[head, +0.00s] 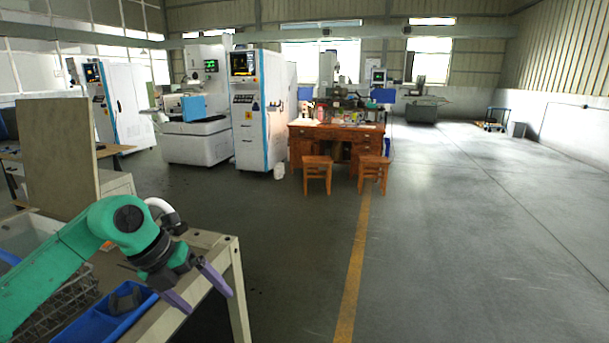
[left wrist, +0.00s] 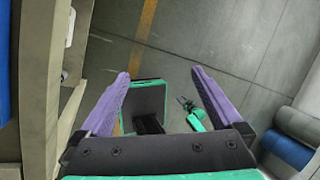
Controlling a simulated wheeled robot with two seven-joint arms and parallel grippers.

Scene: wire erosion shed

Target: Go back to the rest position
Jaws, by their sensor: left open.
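My left gripper (head: 208,290) is open and empty in the head view. Its purple fingers point down and to the right, above the front right corner of the pale table (head: 238,280). In the left wrist view the two purple fingers of the left gripper (left wrist: 160,74) are spread apart with nothing between their tips. Beyond them, lower down, I see green and black parts of my own body. A small green arm end with a dark tip, seemingly my right gripper (left wrist: 187,103), shows there, too small to read its jaws.
A blue tray (head: 140,313) holding a dark grey piece (head: 123,299) lies on the table beside a wire basket (head: 62,312). An upright panel (head: 58,152) stands behind. The floor (head: 470,240) to the right is clear. A wooden desk (head: 335,133) with two stools stands farther off.

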